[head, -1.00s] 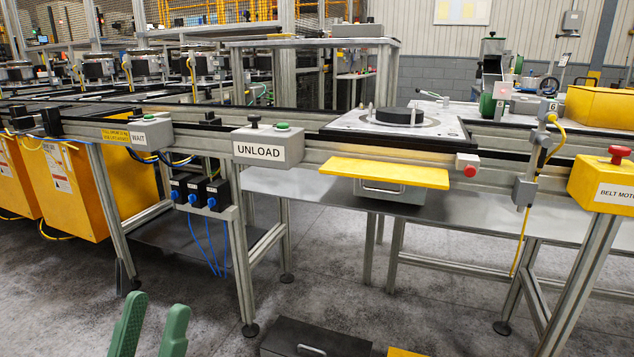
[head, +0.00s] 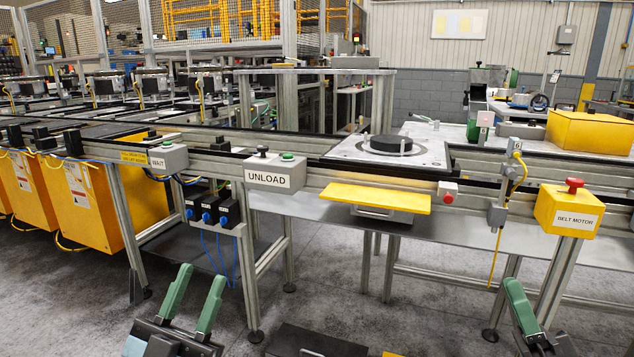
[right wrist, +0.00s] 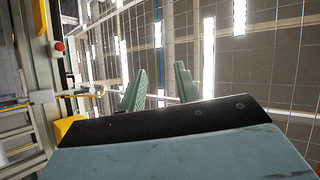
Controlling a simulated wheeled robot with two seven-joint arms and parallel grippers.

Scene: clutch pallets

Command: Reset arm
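My left gripper (head: 201,274) is at the bottom left of the head view. Its two green fingers point up and stand apart with nothing between them. My right gripper shows only in part at the bottom right of the head view, as one green finger (head: 521,306) beside the belt motor post. In the right wrist view my right gripper (right wrist: 160,69) has its two green fingers apart and empty. Both grippers are in front of the conveyor and touch nothing that I can see.
The conveyor carries a pallet (head: 347,149) with a black disc (head: 391,144). On its front are the UNLOAD box (head: 275,174), a yellow plate (head: 375,197) and the yellow BELT MOTOR box (head: 568,211). A dark case (head: 312,340) lies low in front. Grey floor is open around it.

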